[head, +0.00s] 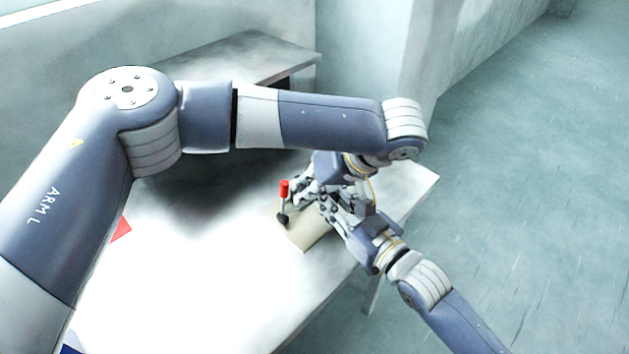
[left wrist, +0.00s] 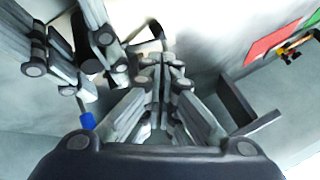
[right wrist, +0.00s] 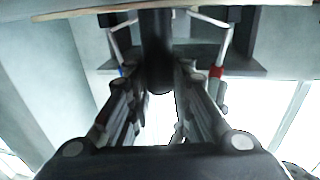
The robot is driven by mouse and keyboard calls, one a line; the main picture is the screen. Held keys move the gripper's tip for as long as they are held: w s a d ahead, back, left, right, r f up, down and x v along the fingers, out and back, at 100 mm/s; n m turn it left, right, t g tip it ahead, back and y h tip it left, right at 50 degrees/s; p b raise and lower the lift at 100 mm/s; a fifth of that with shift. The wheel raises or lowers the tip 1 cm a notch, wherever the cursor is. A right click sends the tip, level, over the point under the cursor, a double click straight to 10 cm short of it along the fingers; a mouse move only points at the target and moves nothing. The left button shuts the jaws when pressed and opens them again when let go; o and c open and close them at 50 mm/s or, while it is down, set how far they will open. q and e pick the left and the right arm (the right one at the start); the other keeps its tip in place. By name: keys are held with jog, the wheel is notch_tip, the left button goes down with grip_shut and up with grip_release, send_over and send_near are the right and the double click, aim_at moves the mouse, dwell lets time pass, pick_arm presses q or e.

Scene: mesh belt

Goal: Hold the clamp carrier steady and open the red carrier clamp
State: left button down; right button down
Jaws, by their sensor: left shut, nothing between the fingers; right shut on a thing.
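The red carrier clamp (head: 284,190) stands upright with a red grip and a dark lower end, at the left end of the clamp carrier (head: 308,240). The carrier's beige board lies near the table's edge. My left gripper (head: 304,188) is just right of the red grip, its shut, empty fingers (left wrist: 161,62) close together. Whether it touches the clamp is unclear. My right gripper (head: 326,204) is shut on the carrier; a dark post (right wrist: 157,50) shows between its fingers. A red part (right wrist: 216,72) shows right of them. My arms hide much of the carrier.
The white table (head: 190,290) has a red patch (head: 121,230) at left. A blue-ended part (left wrist: 88,121) hangs beside my right gripper's links in the left wrist view. A grey ledge (head: 240,58) stands behind. Floor right of the table is clear.

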pick_arm(q)
jog(key=shift+a+f, duration=0.15)
dwell(0.4)
jog(key=shift+a+t+h, duration=0.1)
jog(key=shift+t+h, duration=0.2)
jog(key=shift+h, duration=0.1)
